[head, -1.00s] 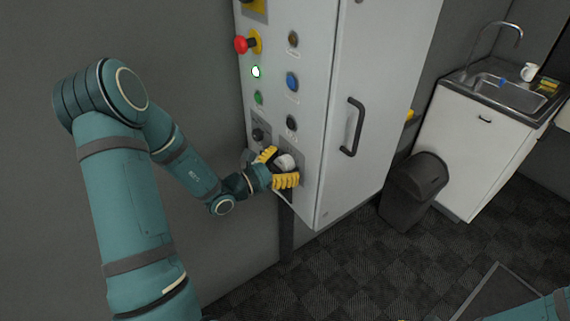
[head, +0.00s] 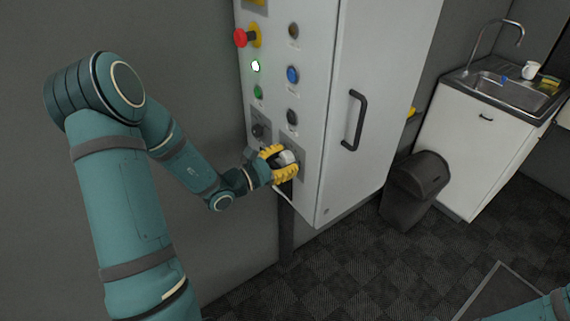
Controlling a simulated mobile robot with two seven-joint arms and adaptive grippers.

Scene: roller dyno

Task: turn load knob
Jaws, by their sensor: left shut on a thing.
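The light grey control cabinet (head: 345,60) stands at the centre of the head view, with its button panel facing left. My left gripper (head: 284,164) has yellow fingers and is at the lower part of this panel. It is shut on a grey and white knob (head: 288,158), which it partly covers; I take this to be the load knob. A smaller dark knob (head: 258,130) sits above and left of it, untouched. Of my right arm only a teal part shows at the bottom right; its gripper is out of view.
A door handle (head: 354,121) sticks out on the cabinet's right side. A dark bin (head: 415,188) and a sink unit (head: 480,140) stand right.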

